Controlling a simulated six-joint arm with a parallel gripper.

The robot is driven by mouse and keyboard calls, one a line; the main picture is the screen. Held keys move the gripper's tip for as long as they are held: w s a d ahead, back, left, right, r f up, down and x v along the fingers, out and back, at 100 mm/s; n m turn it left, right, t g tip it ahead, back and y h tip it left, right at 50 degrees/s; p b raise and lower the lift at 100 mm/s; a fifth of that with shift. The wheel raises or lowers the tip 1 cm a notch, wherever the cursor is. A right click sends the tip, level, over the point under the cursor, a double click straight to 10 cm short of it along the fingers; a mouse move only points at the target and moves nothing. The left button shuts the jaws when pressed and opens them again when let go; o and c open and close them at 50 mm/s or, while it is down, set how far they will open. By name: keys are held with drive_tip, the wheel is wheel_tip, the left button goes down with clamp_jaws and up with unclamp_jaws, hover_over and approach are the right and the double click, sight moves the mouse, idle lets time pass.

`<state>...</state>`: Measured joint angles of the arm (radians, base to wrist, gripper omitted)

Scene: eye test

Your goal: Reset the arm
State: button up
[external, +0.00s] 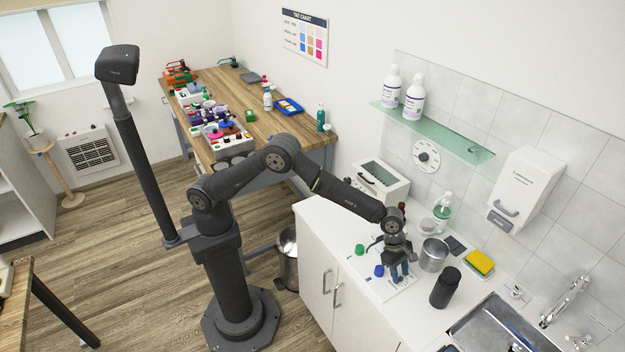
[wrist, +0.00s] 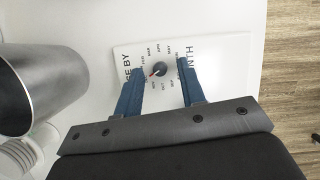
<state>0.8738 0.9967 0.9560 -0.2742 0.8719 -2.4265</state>
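My gripper (external: 400,277) hangs from my arm, pointing down over the white counter (external: 335,240). In the wrist view my gripper (wrist: 161,70) has its two blue fingers well apart, with nothing held between them. Below the fingers lies a white card (wrist: 183,118) with month names in a ring around a small dark dial (wrist: 159,69) with a red pointer. The dial shows in the gap between the fingertips and no finger visibly touches it. In the external view the card (external: 408,287) is partly hidden by the gripper.
A metal cup (external: 433,257) stands close right of my gripper; it also shows in the wrist view (wrist: 40,85). A black bottle (external: 445,289), a yellow sponge (external: 481,261) and a sink (external: 495,330) are further right. Green (external: 360,249) and blue (external: 379,270) small objects lie left.

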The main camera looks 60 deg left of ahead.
drive_tip(key=shift+s+n, duration=0.15)
drive_tip(key=shift+n, duration=0.45)
drive_tip(key=shift+a+r+n+t, duration=0.1)
drive_tip(key=shift+r+n+t, duration=0.2)
drive_tip(key=shift+r, duration=0.05)
drive_tip(key=v, duration=1.5)
drive_tip(key=shift+d, duration=0.25)
drive_tip(key=shift+r, duration=0.1)
